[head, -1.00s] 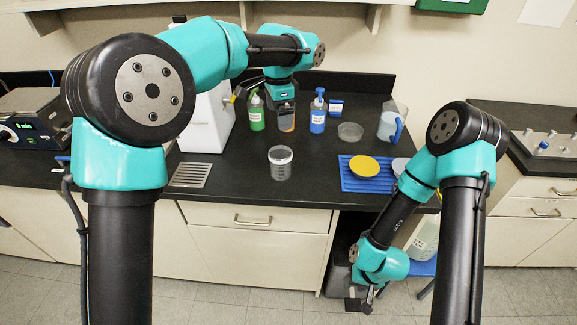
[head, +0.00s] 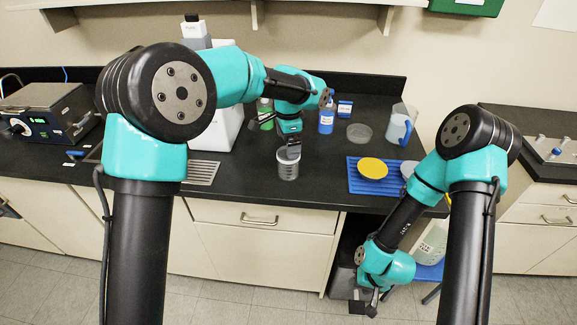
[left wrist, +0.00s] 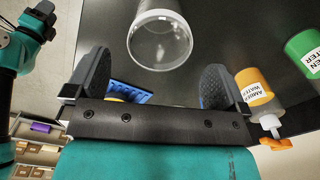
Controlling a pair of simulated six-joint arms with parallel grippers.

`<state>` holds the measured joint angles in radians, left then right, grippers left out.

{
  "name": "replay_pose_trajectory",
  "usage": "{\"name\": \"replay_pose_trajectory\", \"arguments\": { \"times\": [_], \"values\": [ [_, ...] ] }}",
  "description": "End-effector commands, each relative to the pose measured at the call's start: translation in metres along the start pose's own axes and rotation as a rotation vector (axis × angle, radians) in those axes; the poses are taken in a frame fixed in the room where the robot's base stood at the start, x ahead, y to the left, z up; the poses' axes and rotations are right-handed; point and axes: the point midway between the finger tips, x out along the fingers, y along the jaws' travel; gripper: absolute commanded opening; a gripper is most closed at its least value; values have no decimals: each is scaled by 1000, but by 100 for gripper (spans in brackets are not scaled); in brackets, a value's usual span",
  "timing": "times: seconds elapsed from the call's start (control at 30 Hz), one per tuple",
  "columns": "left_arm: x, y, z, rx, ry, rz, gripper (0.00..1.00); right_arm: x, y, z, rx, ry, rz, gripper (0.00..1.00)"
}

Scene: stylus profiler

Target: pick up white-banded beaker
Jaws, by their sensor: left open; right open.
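The white-banded beaker (head: 288,168) stands upright on the black bench in the head view, clear with a pale band at its top. My left gripper (head: 288,147) is just above and behind it, overlapping its rim in the picture. In the left wrist view the beaker (left wrist: 160,42) lies ahead of my open left gripper (left wrist: 157,78), roughly centred between its two dark fingers. I see no finger closed on it. My right gripper (head: 369,303) hangs low in front of the bench, away from the beaker; its fingers look small and dark.
A green bottle (head: 265,113), blue bottle (head: 327,120), clear dish (head: 359,132) and pitcher (head: 398,128) stand behind. A blue mat (head: 358,187) with a yellow disc (head: 372,168) is right. A metal grille (head: 203,172) lies left.

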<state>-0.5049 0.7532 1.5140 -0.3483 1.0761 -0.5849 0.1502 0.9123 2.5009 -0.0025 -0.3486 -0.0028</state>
Motion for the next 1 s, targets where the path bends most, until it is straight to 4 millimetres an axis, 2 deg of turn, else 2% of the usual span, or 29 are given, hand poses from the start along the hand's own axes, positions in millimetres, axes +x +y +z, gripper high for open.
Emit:
{"name": "replay_pose_trajectory", "arguments": {
  "times": [0.1,0.2,0.63,1.0],
  "values": [
    [18,0,0,0,-1,2,100,0,0,0,0,0,0,43],
    [24,0,0,0,0,0,100,0,0,0,0,0,0,43],
    [30,0,0,0,0,0,100,0,0,0,0,0,0,43],
    [74,0,0,0,-1,2,100,0,0,0,0,0,0,43]
  ]
}}
